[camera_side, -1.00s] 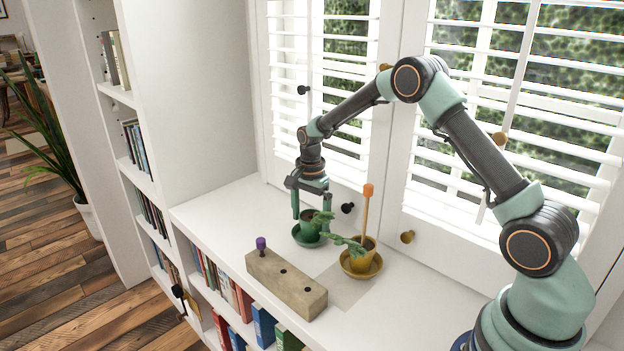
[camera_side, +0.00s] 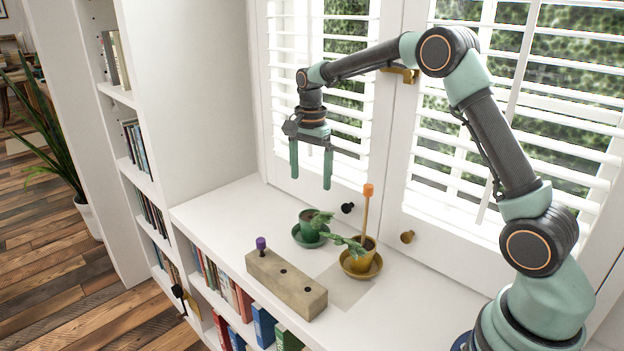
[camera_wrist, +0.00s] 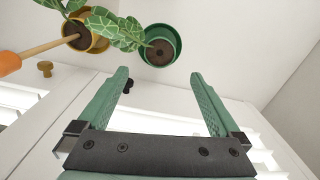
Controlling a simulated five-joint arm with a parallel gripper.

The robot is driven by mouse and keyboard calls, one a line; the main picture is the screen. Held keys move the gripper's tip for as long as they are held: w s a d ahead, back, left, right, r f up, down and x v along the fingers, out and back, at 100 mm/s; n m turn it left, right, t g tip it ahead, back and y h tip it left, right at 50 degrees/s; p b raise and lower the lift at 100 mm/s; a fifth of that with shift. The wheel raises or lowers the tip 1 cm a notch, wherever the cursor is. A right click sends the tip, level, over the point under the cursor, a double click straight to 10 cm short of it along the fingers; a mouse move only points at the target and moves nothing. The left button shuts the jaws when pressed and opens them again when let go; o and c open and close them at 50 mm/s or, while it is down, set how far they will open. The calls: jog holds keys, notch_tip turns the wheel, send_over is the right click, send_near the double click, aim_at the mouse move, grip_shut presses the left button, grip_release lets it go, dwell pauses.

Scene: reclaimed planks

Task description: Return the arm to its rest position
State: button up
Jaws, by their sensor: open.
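My gripper (camera_side: 311,180) is open and empty, its two green fingers pointing down in the air above the white shelf top. In the wrist view my gripper (camera_wrist: 160,90) also shows its fingers spread with nothing between them. Below it stands a small green pot (camera_side: 308,226) on a green saucer. The green pot also shows in the wrist view (camera_wrist: 160,48), beyond the fingertips and apart from them. My arm reaches across from its base at the lower right, with the elbow raised.
A yellow pot (camera_side: 362,260) with a leafy plant and an orange-handled stick stands on a yellow saucer. A wooden block (camera_side: 286,284) with holes holds a purple-topped peg (camera_side: 261,244). Shuttered windows (camera_side: 520,130) stand close behind the arm.

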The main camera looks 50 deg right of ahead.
jog(key=s+a+r+n+t, duration=0.1)
jog(key=s+a+r+n, duration=0.25)
jog(key=r, duration=0.25)
jog(key=s+a+r+n+t, duration=0.1)
jog(key=s+a+n+t, duration=0.1)
jog(key=s+n, duration=0.4)
jog(key=s+a+r+n+t, duration=0.1)
jog(key=s+a+n+t, duration=0.1)
jog(key=s+n, duration=0.4)
jog(key=s, duration=0.5)
jog(key=shift+s+r+n+t, duration=0.3)
jog(key=shift+s+r+n, duration=0.05)
jog(key=shift+s, duration=0.05)
jog(key=shift+a, duration=0.1)
